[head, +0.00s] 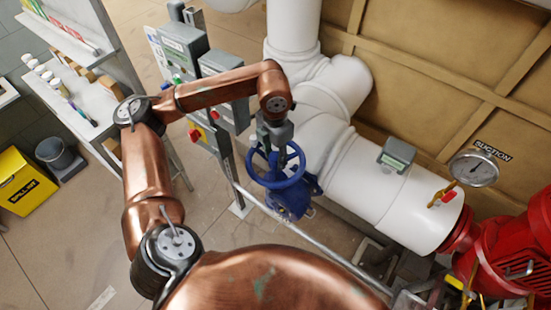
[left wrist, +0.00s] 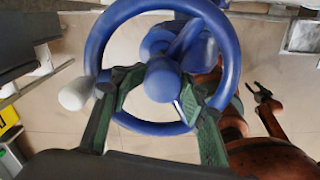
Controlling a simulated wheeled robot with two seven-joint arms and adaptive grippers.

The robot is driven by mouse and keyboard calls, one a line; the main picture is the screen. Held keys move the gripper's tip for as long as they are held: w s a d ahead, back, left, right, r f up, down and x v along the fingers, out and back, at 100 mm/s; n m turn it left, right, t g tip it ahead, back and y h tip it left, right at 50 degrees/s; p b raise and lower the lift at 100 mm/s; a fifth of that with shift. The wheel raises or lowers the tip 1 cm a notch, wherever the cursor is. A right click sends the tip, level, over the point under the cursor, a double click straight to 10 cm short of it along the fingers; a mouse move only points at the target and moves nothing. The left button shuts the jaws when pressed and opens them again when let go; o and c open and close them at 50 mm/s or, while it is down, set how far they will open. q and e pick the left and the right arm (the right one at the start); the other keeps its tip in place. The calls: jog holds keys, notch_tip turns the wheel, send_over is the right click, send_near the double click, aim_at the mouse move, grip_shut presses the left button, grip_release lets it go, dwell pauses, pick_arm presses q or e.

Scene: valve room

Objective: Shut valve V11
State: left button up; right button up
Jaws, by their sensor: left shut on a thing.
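A valve with a blue handwheel (head: 265,181) stands beside the white pipe in the head view. I see no readable V11 label on it. My left gripper (head: 274,148) reaches down onto the wheel from above. In the left wrist view, the blue handwheel (left wrist: 230,62) fills the upper middle. The green-padded fingers of my left gripper (left wrist: 162,100) lie either side of the wheel's hub and are shut on the wheel. The exact contact is partly hidden. My right gripper (left wrist: 260,91) shows small at the right of that view, its fingers apart and empty, away from the wheel.
A thick white pipe (head: 347,185) with a gauge (head: 474,169) runs right of the valve to a red pump (head: 520,255). Grey control boxes (head: 183,45) stand left of the valve. A yellow spill bin (head: 22,184) stands far left.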

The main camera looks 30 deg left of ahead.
pick_arm(q)
jog(key=m, duration=0.1)
jog(key=f+m+b, duration=0.1)
jog(key=m, duration=0.1)
jog(key=shift+s+d+f, duration=0.1)
jog(key=shift+s+d, duration=0.05)
jog(key=shift+d, duration=0.15)
jog(key=shift+o, duration=0.2)
jog(key=shift+m+b, duration=0.4)
jog(key=shift+m, duration=0.8)
jog(key=m+b, duration=0.1)
jog(key=m, duration=0.2)
jog(key=shift+c, duration=0.2)
jog(key=shift+o, duration=0.2)
jog(key=m+b, duration=0.1)
jog(key=m, duration=0.2)
jog(key=shift+b, duration=0.35)
jog(key=m+b, duration=0.1)
jog(key=m, duration=0.2)
jog(key=o, duration=1)
jog(key=shift+r, duration=0.2)
